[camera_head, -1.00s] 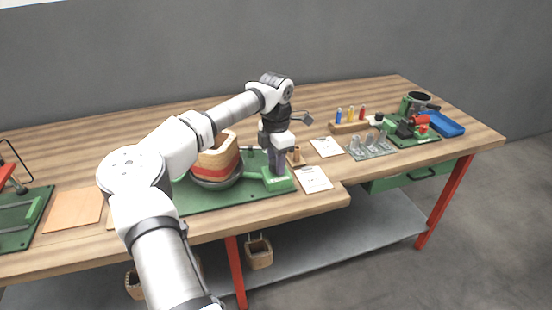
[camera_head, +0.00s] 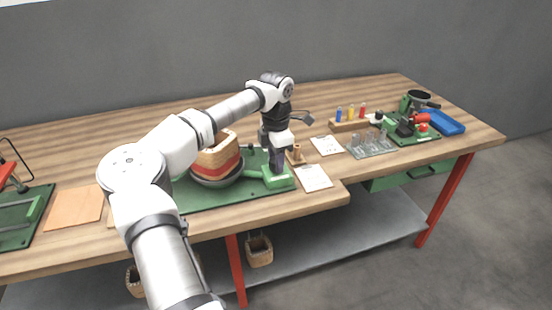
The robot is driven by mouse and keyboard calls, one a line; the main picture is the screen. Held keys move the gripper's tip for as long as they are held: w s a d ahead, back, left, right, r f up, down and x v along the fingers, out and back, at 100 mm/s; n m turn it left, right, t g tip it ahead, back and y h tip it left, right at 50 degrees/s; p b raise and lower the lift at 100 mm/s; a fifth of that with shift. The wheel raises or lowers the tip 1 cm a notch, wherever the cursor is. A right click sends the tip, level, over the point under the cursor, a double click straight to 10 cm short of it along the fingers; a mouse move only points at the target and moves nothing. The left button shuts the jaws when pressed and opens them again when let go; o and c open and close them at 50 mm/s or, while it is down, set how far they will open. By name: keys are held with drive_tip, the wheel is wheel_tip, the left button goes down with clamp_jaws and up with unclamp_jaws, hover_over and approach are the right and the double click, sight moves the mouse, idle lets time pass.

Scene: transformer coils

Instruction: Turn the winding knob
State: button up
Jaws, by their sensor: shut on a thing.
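The winding machine's green base (camera_head: 210,198) lies on the wooden bench, partly behind my arm. On it a wooden coil former (camera_head: 219,157) with a red band sits on a dark round plate (camera_head: 215,182). A green block (camera_head: 279,181) stands at the base's right end. My gripper (camera_head: 277,164) points down over this block, its fingers shut on the winding knob. The knob itself is hidden by the fingers, so its shape and angle cannot be told.
White cards (camera_head: 313,178) and a small wooden peg stand (camera_head: 295,156) are close right of my gripper. Farther right are a rack of coloured bottles (camera_head: 349,125), a clear tray (camera_head: 371,148), a second green machine (camera_head: 409,129) and a blue tray (camera_head: 446,123). The back of the bench is clear.

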idle(0.4)
drive_tip(key=o, duration=1)
drive_tip(key=shift+r, duration=0.1)
wheel_tip(320, 180, up, 14)
drive_tip(key=shift+f+b, duration=0.1)
drive_tip(key=shift+b, duration=0.7)
